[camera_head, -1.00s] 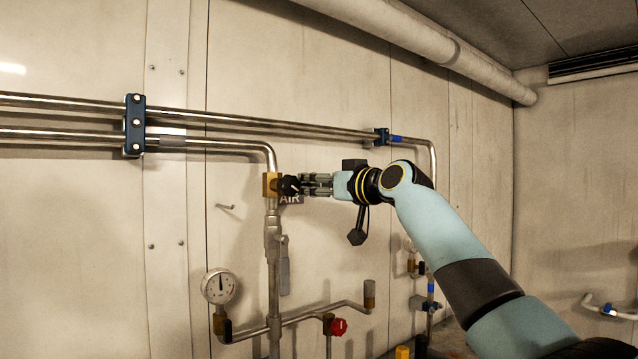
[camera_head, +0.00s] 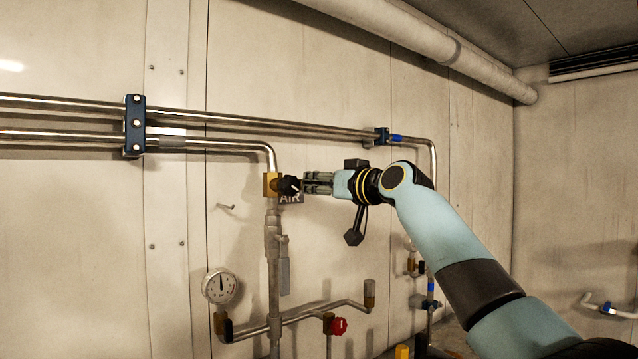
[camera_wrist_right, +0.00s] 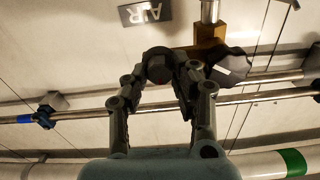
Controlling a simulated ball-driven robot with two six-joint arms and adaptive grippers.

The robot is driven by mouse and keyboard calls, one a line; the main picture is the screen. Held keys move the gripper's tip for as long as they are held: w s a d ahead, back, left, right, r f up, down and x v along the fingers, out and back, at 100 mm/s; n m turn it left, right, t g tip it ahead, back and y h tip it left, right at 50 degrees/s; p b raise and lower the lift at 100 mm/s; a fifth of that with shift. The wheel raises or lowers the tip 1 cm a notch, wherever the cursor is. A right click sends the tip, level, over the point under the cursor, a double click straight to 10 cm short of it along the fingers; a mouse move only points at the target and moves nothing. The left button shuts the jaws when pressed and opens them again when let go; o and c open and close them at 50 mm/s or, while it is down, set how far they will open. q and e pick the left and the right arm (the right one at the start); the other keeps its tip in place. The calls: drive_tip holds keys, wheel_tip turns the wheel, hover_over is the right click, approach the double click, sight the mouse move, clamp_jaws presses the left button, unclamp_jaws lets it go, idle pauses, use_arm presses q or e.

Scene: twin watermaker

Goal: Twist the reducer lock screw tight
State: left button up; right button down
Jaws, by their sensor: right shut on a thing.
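The reducer has a brass body (camera_head: 270,184) on the upright pipe, with a black knob (camera_head: 289,185) on its right side. In the right wrist view the brass body (camera_wrist_right: 206,38) shows at top, and the knob (camera_wrist_right: 232,64) carries a white mark. A dark hex-headed lock screw (camera_wrist_right: 158,68) sits left of the knob. My right gripper (camera_wrist_right: 159,80) is shut on this screw, with a finger on each side of it. In the head view my right gripper (camera_head: 308,184) reaches in from the right, and its fingers hide the screw. My left gripper is in neither view.
An AIR label (camera_head: 291,198) is on the wall just below the gripper. A gauge (camera_head: 220,286), a red knob (camera_head: 339,326) and pipework lie below. Two steel pipes (camera_head: 225,118) run along the wall above.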

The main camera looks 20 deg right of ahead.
drive_tip(key=m+p, duration=0.6)
drive_tip(key=m, duration=0.4)
drive_tip(key=shift+d+r+m, duration=0.1)
drive_tip(key=shift+m, duration=0.2)
drive_tip(key=m+p, duration=0.2)
drive_tip(key=m, duration=0.1)
drive_tip(key=shift+f+m, duration=0.2)
drive_tip(key=shift+m, duration=1.4)
drive_tip(key=c, duration=1.1)
unclamp_jaws()
drive_tip(key=shift+d, duration=0.1)
